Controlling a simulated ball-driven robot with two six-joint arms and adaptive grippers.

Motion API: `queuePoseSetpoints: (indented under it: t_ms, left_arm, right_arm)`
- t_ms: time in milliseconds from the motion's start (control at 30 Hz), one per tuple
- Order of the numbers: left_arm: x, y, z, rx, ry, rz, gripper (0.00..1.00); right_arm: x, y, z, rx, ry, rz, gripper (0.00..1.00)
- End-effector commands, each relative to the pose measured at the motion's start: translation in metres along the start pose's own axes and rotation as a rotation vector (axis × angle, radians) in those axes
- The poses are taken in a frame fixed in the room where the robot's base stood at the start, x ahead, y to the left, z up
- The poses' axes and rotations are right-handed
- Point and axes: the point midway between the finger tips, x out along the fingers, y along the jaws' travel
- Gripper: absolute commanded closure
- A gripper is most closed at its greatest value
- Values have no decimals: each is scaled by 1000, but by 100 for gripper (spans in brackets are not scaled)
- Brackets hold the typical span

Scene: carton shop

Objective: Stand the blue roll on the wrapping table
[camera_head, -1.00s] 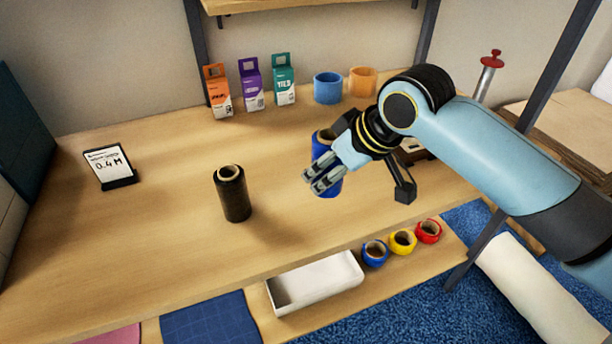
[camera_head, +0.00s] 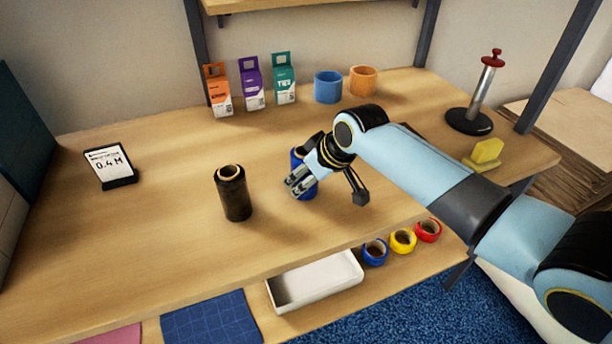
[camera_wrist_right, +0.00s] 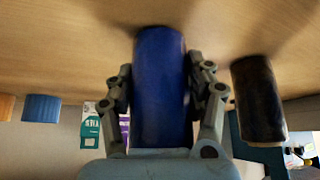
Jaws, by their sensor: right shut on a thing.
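The blue roll (camera_head: 308,189) is upright in the head view, on or just above the wrapping table (camera_head: 150,240), right of the black roll. It also fills the middle of the right wrist view (camera_wrist_right: 160,85), between the two fingers. My right gripper (camera_head: 299,186) is shut on it from the side, and the gripper hides part of the roll. I cannot tell for sure whether its lower end touches the tabletop. My left gripper is in neither view.
A black roll (camera_head: 233,193) stands on the table to the left. Several boxes and cups line the back, including a blue cup (camera_head: 328,87). A sign (camera_head: 110,166) stands at left. A white tray (camera_head: 316,282) and small tape rolls (camera_head: 403,241) sit on a lower shelf.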

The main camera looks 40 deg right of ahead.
Motion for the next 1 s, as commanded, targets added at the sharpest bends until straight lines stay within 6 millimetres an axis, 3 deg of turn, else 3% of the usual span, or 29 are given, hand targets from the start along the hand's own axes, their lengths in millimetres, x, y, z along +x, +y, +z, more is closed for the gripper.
queuePoseSetpoints:
  t_ms: [133,167,300,667,767,1000]
  left_arm:
    - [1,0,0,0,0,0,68]
    - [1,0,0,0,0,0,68]
    - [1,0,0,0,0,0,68]
    - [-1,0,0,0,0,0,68]
    - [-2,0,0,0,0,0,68]
    - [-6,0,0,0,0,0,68]
  right_arm:
    - [2,0,1,0,1,0,88]
    - [2,0,1,0,0,0,43]
    - [2,0,1,0,0,0,24]
    - [-3,0,0,-1,0,1,23]
    - [-16,1,0,-1,1,2,23]
    - [-71,1,0,-4,1,2,23]
